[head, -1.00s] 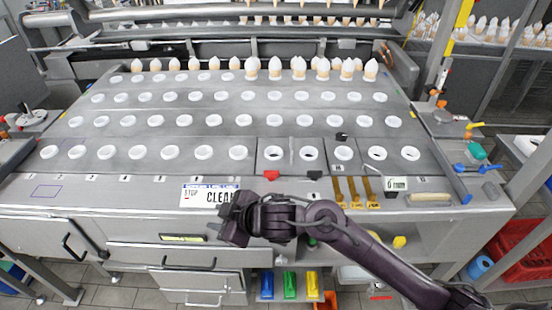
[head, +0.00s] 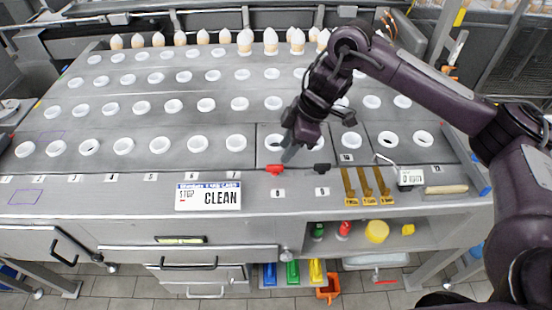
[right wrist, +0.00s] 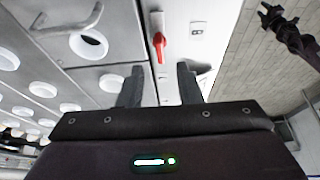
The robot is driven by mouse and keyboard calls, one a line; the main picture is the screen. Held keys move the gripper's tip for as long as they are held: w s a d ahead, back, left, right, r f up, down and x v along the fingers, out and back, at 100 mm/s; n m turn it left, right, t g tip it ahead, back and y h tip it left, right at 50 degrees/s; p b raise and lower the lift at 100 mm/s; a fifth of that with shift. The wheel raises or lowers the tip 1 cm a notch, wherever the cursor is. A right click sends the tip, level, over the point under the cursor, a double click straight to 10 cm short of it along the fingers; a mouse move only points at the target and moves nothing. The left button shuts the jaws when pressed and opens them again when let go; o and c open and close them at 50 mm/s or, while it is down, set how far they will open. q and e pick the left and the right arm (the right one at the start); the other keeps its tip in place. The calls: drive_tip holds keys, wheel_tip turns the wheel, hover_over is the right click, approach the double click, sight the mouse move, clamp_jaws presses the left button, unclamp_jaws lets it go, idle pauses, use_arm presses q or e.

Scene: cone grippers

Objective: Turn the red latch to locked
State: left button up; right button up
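The red latch (head: 274,169) sits on the front strip of the table, left of a black latch (head: 321,168) and above the label 8. My right gripper (head: 288,153) points down just above and behind the red latch, and they look apart. In the right wrist view, the right gripper (right wrist: 159,85) has its two fingers spread with nothing between them. The red latch (right wrist: 159,47) lies ahead of that gap, its handle pointing toward it.
White-rimmed holes fill the tabletop (head: 150,120), with cones along the back. A CLEAN sign (head: 208,197) stands at the front edge. Yellow brass levers (head: 366,185) and a counter box (head: 411,178) are to the right of the latches. Drawers are below.

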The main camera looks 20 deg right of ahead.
sight(275, 166)
drive_tip(key=x, duration=0.6)
drive_tip(key=shift+a+f+p, duration=0.1)
drive_tip(key=shift+a+p, duration=0.05)
drive_tip(key=shift+p, duration=0.25)
drive_tip(key=shift+c, duration=0.3)
clamp_jaws()
